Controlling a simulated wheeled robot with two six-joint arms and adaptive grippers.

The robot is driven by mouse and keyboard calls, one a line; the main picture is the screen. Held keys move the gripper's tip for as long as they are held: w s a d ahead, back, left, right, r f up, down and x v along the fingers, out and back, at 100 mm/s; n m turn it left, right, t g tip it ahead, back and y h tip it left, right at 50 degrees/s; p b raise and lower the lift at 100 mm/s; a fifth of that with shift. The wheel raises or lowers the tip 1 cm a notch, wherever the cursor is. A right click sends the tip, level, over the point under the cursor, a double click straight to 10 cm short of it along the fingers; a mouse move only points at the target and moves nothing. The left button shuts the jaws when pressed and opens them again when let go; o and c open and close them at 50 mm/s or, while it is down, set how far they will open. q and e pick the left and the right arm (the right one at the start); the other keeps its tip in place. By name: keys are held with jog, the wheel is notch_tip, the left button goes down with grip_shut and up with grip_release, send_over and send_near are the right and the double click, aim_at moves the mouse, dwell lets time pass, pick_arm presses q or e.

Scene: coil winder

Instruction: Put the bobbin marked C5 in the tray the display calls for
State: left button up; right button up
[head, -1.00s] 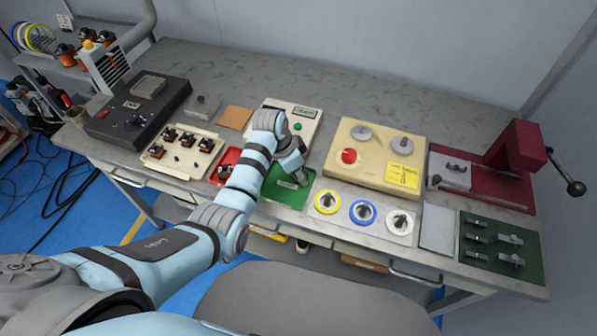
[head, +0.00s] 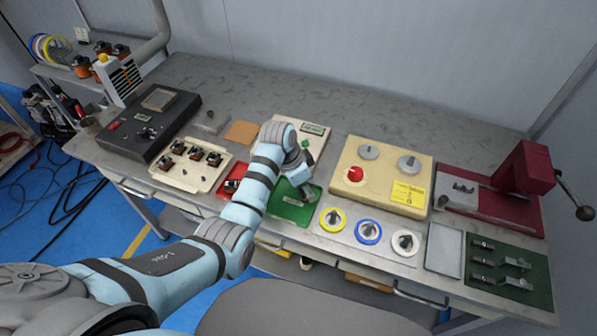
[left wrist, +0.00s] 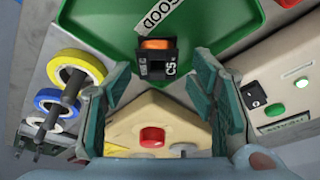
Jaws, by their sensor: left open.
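The bobbin marked C5 (left wrist: 156,60), dark with an orange winding, shows in the left wrist view against the edge of the green tray (left wrist: 95,15), beside its GOOD label. I cannot tell if it rests fully on the tray floor. My left gripper (left wrist: 160,82) is open, with one finger on each side of the bobbin and gaps between. In the head view this gripper (head: 309,190) is low at the right part of the green tray (head: 288,212), and the bobbin is hidden. The display (head: 314,129) sits on a white tester; its text is too small to read.
A red tray (head: 229,187) lies left of the green one, partly behind my arm. A cream tray (head: 185,182) holds several bobbins. A beige box with a red knob (head: 355,174) stands to the right, with yellow, blue and white spools (head: 368,232) in front. The back of the table is clear.

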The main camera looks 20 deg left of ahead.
pick_arm(q)
jog(key=p+v, duration=0.2)
jog(key=v, duration=0.9)
